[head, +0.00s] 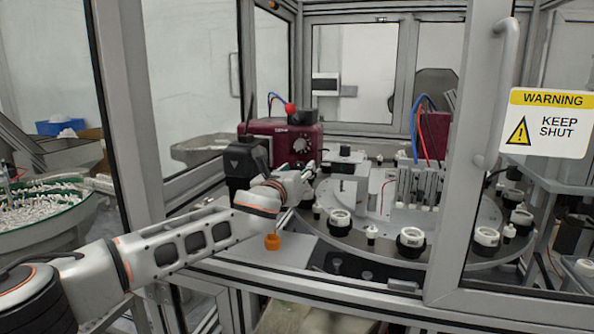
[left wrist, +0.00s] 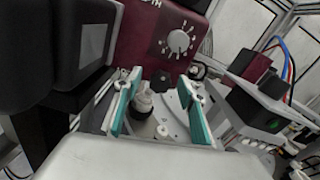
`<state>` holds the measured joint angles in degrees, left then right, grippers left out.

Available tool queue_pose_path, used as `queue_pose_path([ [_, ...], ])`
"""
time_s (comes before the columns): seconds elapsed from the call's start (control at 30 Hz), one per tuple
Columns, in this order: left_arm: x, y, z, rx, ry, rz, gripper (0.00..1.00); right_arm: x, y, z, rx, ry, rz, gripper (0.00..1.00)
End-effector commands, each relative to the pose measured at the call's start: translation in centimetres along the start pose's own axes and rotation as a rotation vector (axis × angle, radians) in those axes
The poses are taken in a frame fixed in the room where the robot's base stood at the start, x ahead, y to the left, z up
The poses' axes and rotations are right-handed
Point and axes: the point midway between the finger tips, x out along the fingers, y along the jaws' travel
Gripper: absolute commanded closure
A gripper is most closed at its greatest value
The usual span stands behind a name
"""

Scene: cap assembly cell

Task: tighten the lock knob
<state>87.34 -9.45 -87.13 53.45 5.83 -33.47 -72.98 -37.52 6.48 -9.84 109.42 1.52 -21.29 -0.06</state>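My left gripper (head: 306,178) reaches into the cell at the near left edge of the round plate, in front of the maroon box. In the left wrist view its two teal-padded fingers (left wrist: 160,80) are apart. A white stepped, knob-like piece (left wrist: 143,98) shows between them, nearer the left finger; I cannot tell if they touch. An orange knob-shaped piece (head: 272,241) stands on the grey plate below my wrist in the head view. I cannot tell for certain which piece is the lock knob. My right gripper is not in view.
The maroon box (head: 312,140) carries a pale dial (left wrist: 180,42) and stands behind my gripper. The round plate (head: 345,238) holds several black-and-white fixtures. A door frame post (head: 463,190) with a warning sign (head: 548,123) stands at right. A parts bowl (head: 45,215) is at left.

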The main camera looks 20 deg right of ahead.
Motion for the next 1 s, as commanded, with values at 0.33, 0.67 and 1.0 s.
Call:
queue_pose_path([
  [0.33, 0.0, -0.6, 2.6, 0.0, -0.001, -0.002, 0.59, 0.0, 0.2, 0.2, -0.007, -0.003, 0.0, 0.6],
  [0.67, 0.1, -1.5, 8.3, 0.001, -0.002, 0.0, 0.59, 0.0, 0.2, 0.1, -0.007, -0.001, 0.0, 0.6],
  [1.0, 0.1, -1.8, 9.8, 0.0, 0.001, 0.0, 0.59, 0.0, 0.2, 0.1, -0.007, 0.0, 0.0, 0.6],
])
